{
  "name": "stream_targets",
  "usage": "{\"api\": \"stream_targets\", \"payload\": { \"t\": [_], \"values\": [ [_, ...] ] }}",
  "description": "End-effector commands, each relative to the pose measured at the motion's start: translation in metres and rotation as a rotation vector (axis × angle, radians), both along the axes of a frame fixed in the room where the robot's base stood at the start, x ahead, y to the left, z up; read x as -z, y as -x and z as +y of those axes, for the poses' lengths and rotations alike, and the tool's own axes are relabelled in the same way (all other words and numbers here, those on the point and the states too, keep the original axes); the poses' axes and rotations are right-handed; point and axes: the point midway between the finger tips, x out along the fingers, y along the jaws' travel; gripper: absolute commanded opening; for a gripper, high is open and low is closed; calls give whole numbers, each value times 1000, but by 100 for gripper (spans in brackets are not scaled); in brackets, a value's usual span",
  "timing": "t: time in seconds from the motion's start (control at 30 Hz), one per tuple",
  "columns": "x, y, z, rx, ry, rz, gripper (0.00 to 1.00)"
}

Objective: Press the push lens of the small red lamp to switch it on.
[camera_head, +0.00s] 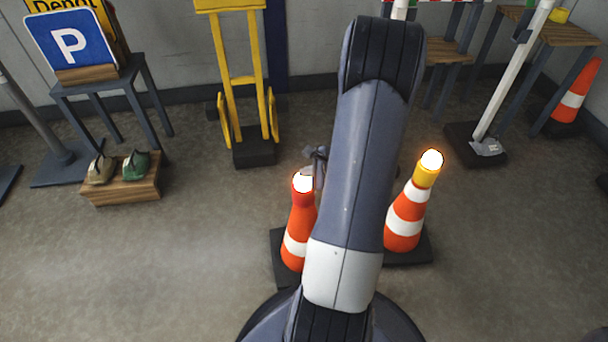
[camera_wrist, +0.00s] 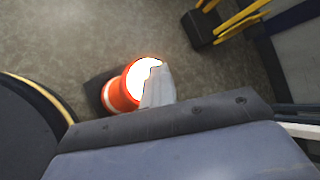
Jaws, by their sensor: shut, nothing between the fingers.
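The small red lamp (camera_head: 303,198) sits on top of an orange and white cone (camera_head: 294,247) just left of my arm in the head view. Its round lens (camera_head: 302,183) glows bright white. In the wrist view the lens (camera_wrist: 145,73) is also glowing, partly covered by my gripper. My gripper (camera_head: 308,171) is shut and empty, with its tip at or just above the lens; I cannot tell whether it touches. In the wrist view its pale fingers (camera_wrist: 160,77) overlap the lens edge. My arm hides much of the gripper in the head view.
A second cone (camera_head: 404,229) with a lit yellow lamp (camera_head: 427,174) stands close on the right of my arm. A yellow hand truck (camera_head: 240,83) stands behind. A wooden block (camera_head: 122,188) with two small items is left. Floor at the front left is clear.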

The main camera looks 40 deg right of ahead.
Motion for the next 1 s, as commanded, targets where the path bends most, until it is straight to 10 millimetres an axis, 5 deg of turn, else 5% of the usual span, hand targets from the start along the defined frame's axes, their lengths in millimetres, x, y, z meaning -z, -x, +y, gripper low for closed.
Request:
{"api": "stream_targets", "payload": {
  "t": [0.03,0.27,1.0],
  "values": [
    [13,6,4,0,-9,28,0],
    [10,6,4,1,-8,29,0],
    [-54,4,2,3,-4,18,0]
  ]
}}
